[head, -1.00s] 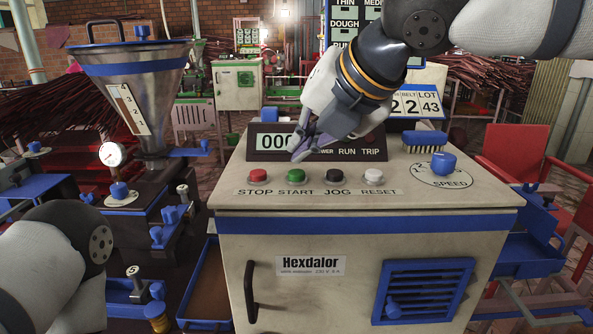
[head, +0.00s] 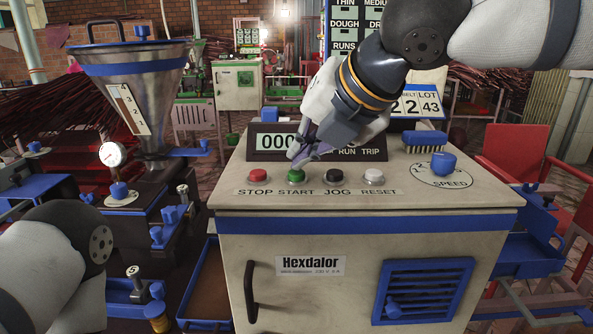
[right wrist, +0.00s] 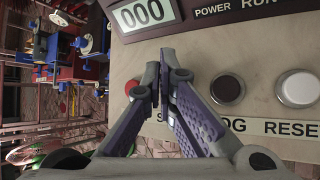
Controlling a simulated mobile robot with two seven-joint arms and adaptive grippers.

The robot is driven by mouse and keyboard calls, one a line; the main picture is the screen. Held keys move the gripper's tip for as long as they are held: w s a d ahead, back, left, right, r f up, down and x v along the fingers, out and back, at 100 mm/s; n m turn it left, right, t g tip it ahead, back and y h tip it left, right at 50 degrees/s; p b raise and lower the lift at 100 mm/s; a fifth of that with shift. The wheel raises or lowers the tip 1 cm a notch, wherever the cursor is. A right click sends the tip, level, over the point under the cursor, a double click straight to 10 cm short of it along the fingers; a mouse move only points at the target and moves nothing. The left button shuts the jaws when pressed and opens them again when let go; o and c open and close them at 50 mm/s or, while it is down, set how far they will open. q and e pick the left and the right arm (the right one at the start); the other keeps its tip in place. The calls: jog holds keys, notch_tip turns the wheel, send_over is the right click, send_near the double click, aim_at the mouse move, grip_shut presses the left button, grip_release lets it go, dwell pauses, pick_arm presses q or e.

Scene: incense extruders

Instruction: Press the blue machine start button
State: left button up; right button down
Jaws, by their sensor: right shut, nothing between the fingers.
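The blue-trimmed machine (head: 350,224) labelled Hexdalor stands in front of me with a row of buttons on its beige top. The green START button (head: 296,176) sits between the red STOP button (head: 258,175) and the black JOG button (head: 335,176). My right gripper (head: 298,161) is shut and empty, its tips just above and behind the green button. I cannot tell whether they touch it. In the right wrist view the shut fingers (right wrist: 160,72) hide the green button, between the red (right wrist: 133,88) and black (right wrist: 226,89) buttons. My left gripper is out of view.
A white RESET button (head: 374,176) and a blue SPEED knob (head: 443,163) are to the right on the machine's top. A counter display (head: 275,142) reading 000 stands behind the buttons. A blue brush (head: 425,141) lies behind the knob. A metal hopper (head: 140,95) stands left.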

aim_at(302, 171)
jog(key=shift+f, duration=0.5)
dwell(0.3)
jog(key=shift+r, duration=0.95)
jog(key=shift+r, duration=0.1)
jog(key=shift+r, duration=2.45)
